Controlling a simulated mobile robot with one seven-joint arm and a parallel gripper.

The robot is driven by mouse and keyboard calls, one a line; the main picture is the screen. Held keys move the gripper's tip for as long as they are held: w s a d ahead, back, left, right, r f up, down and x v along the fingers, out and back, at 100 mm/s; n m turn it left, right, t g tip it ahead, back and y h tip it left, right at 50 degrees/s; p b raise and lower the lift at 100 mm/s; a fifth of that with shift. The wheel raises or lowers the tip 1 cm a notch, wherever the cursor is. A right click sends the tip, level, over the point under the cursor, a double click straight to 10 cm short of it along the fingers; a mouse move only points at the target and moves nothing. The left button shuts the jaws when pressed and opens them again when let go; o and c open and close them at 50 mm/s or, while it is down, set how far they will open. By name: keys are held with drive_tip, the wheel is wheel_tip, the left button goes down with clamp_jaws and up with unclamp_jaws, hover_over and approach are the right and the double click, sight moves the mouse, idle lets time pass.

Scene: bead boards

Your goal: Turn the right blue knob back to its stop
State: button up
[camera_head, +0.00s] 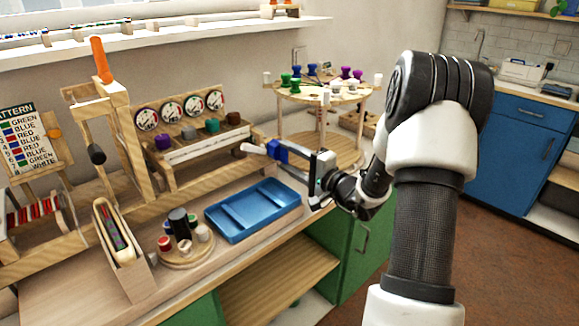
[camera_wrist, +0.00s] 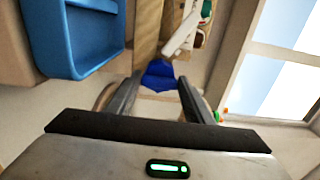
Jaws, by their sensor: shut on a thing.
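A blue knob (camera_head: 277,150) shows at the right end of the dial rack, just left of my gripper (camera_head: 292,152). In the wrist view the blue knob (camera_wrist: 158,77) sits between my two dark fingertips (camera_wrist: 159,82), which are closed on its sides. A white bar (camera_head: 253,149) sticks out to the left just beyond the knob, and it also shows in the wrist view (camera_wrist: 182,35). Whether the knob is at a stop cannot be seen.
A blue tray (camera_head: 252,236) lies on the bench below my gripper. The dial rack (camera_head: 200,150) holds several coloured knobs under dials. A round two-tier stand (camera_head: 318,100) with coloured pegs is behind. A round board with cylinders (camera_head: 186,258) stands left of the tray.

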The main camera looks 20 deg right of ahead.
idle(0.3)
drive_tip(key=o, duration=1.1)
drive_tip(key=shift+c, duration=0.2)
drive_tip(key=shift+s+d, duration=0.1)
drive_tip(key=shift+s, duration=0.05)
drive_tip(key=p+v, duration=0.1)
drive_tip(key=v, duration=1.6)
drive_tip(key=shift+s, duration=0.1)
